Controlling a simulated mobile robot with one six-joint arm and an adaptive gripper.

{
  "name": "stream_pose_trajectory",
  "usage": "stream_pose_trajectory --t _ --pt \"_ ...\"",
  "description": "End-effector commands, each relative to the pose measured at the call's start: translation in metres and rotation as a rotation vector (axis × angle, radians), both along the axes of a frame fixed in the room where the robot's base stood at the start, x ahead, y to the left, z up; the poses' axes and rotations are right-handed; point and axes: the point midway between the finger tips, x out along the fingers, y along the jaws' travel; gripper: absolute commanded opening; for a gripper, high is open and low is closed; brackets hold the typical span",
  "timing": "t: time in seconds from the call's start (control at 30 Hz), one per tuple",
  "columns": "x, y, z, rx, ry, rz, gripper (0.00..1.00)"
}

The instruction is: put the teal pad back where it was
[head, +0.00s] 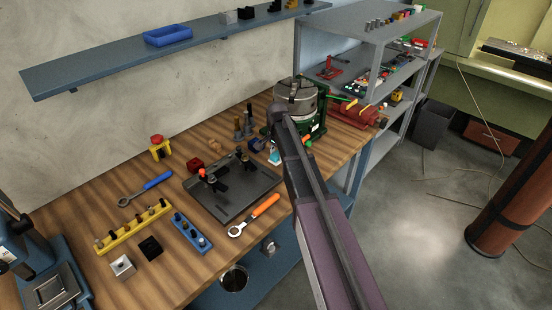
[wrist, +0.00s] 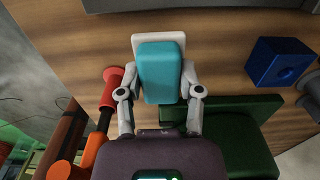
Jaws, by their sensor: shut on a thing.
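The teal pad (wrist: 161,72) stands between the two fingers of my gripper (wrist: 160,84) in the wrist view. The gripper is shut on it, one finger at each side. A white plate (wrist: 143,40) shows around the pad's far end; I cannot tell whether it is joined to the pad or lies on the wood. In the head view the pad (head: 274,157) is a small teal patch beside my arm, near the bench's right part. My arm hides much of the gripper there.
The wooden bench (head: 180,262) holds a grey plate (head: 235,205), an orange-handled wrench (head: 262,208) and a green machine (head: 318,128). In the wrist view a blue block (wrist: 280,62) lies right of the pad, and a red-and-orange handle (wrist: 112,88) is close on the left.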

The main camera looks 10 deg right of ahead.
Motion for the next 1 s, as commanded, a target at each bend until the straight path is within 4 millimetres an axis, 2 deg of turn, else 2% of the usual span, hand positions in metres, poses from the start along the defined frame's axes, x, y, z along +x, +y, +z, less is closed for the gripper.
stream_pose_trajectory --t 0.03,0.1,0.57,0.77,1.0 --pt "0.009 -0.001 -0.001 0.0 0.0 0.0 0.09" --pt "0.014 -0.001 -0.001 0.0 0.0 0.0 0.09" --pt "0.018 -0.002 -0.002 0.0 0.0 -0.001 0.09" --pt "0.034 -0.003 -0.003 0.0 0.0 -0.001 0.09" --pt "0.03 -0.003 -0.027 0.0 0.0 -0.001 0.09"
